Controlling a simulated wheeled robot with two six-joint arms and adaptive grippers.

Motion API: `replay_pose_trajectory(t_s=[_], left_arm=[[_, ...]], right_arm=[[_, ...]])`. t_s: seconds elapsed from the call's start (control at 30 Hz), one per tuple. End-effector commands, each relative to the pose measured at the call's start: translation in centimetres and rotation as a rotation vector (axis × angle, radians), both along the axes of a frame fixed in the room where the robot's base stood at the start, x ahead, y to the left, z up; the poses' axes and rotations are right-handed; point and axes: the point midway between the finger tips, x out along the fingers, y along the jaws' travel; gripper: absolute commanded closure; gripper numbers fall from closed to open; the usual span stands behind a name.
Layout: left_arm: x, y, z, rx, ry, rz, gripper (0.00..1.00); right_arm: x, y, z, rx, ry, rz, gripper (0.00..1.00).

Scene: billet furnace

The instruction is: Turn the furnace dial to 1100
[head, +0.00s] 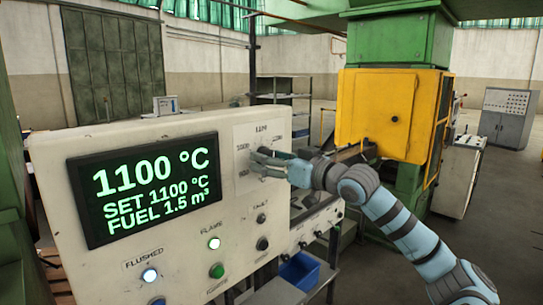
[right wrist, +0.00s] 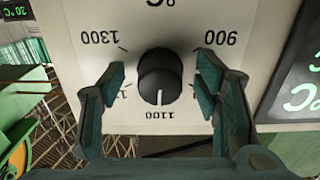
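The furnace dial (right wrist: 160,78) is a black round knob on a pale panel, and its white pointer line points at the 1100 mark. The scale reads upside down in the right wrist view, with 1300 and 900 on either side. My right gripper (head: 268,163) is at the dial plate in the head view and hides the knob there. In the right wrist view its fingers (right wrist: 161,72) stand apart on both sides of the knob, with a gap on each side. The display (head: 145,188) reads 1100 °C, SET 1100 °C, FUEL 1.5 m³. My left gripper is out of view.
Below the dial, the control panel (head: 60,170) carries a lit flushed lamp (head: 149,275), a flame lamp (head: 214,243), a green button (head: 217,270) and dark knobs. A yellow and green machine (head: 375,110) stands behind my right arm. A blue bin (head: 300,270) sits low beside the panel.

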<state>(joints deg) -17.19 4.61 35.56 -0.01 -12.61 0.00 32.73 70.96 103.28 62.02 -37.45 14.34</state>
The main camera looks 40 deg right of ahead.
Motion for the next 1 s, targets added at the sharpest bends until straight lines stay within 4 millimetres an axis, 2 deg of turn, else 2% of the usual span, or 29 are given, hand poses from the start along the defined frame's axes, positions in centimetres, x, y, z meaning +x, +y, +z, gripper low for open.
replay_pose_trajectory(t_s=[0.03, 0.3, 0.43, 0.6, 0.63, 0.73, 0.77, 1.0], left_arm=[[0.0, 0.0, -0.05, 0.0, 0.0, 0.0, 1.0], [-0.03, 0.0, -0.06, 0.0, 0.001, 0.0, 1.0], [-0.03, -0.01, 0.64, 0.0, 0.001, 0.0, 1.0], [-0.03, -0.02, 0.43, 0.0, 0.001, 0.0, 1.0], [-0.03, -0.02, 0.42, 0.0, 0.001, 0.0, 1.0], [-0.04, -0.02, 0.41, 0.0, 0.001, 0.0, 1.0], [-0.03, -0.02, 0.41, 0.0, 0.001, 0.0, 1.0], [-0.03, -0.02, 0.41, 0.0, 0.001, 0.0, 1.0]], right_arm=[[-0.01, 0.0, -0.04, 0.0, 0.0, 0.0, 0.49], [0.0, 0.01, -0.03, -0.001, 0.0, 0.0, 0.92], [0.01, 0.0, 0.08, -0.05, -0.001, 0.0, 0.91], [0.02, 0.02, -0.04, -0.05, -0.003, 0.001, 0.91], [0.02, 0.02, -0.04, -0.05, -0.003, 0.001, 0.62], [0.01, 0.01, -0.04, -0.05, -0.004, 0.0, 0.46], [0.0, 0.01, -0.04, -0.05, -0.004, 0.0, 0.43], [-0.03, -0.02, -0.02, -0.05, -0.004, 0.0, 0.43]])
